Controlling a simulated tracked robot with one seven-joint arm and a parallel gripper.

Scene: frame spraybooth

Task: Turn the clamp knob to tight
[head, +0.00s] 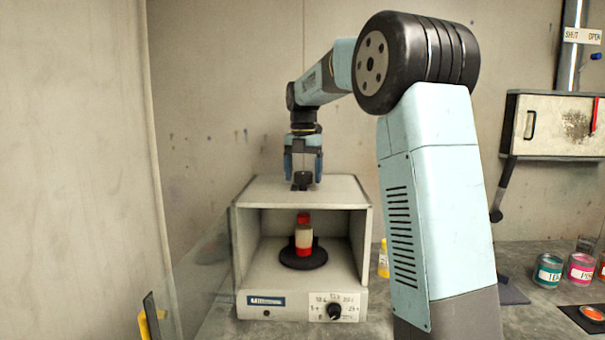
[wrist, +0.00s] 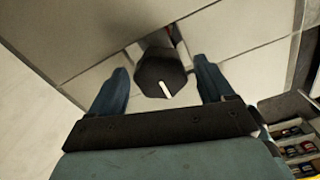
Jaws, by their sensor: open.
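The clamp knob (head: 302,181) is a small black knob on top of the grey booth box (head: 265,190). In the wrist view the knob (wrist: 161,76) has several flat sides and a white pointer line. My gripper (head: 303,178) is above the box top, pointing down, with its fingers at the knob. In the wrist view my gripper (wrist: 162,85) is open, with one blue finger on each side of the knob and a visible gap to each. Any marks for tight or loose around the knob are not readable.
Inside the box a red and cream bottle (head: 303,237) stands on a black turntable (head: 303,258). A dial (head: 334,311) is on the box front. A clear panel (head: 190,290) stands open at the left. Paint jars (head: 549,270) and a wall cabinet (head: 553,124) are at the right.

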